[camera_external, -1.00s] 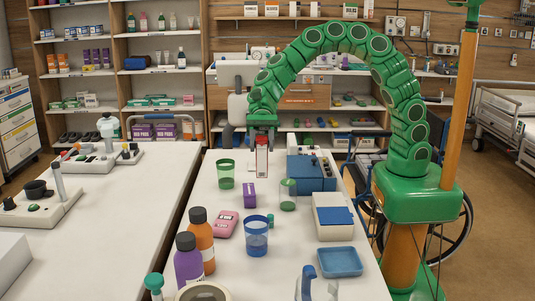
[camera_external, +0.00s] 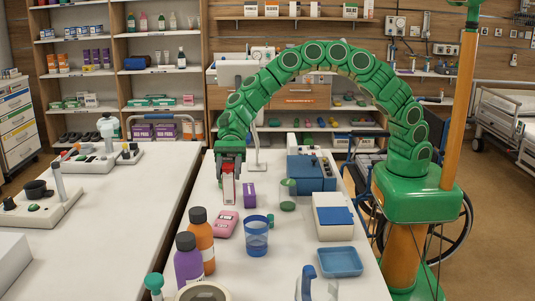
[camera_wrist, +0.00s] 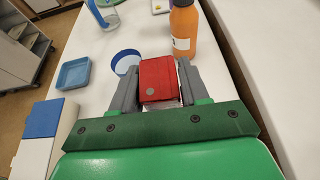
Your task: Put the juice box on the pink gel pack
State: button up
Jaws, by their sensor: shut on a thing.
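My gripper (camera_external: 229,160) is shut on the juice box (camera_external: 229,190), a red and white carton held upright. In the wrist view the box's red top (camera_wrist: 159,78) sits between the two grey fingers. The pink gel pack (camera_external: 226,224) lies flat on the white table, just below the box in the external view. The box's lower end appears close to the pack's far edge; I cannot tell the height between them. The pack is hidden in the wrist view.
A purple box (camera_external: 249,194) stands close to the right of the juice box. A blue cup (camera_external: 256,238), an orange bottle (camera_external: 201,238) and a purple bottle (camera_external: 188,263) stand nearer the camera. A blue tray (camera_external: 340,262) lies at the right front.

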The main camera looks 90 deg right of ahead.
aim_at(223, 187)
jog(key=shift+w+a+f, duration=0.2)
jog(key=shift+w+f, duration=0.25)
jog(key=shift+f, duration=0.15)
jog(key=shift+w+a+f, duration=0.2)
jog(key=shift+w+f, duration=0.2)
jog(key=shift+f, duration=1.75)
jog(key=shift+f, duration=0.15)
jog(key=o, duration=1.2)
jog(key=shift+d+r, duration=0.25)
jog(key=v, duration=1.1)
jog(key=shift+d+r, duration=0.15)
jog(key=shift+d, duration=0.05)
jog(key=shift+r, duration=0.1)
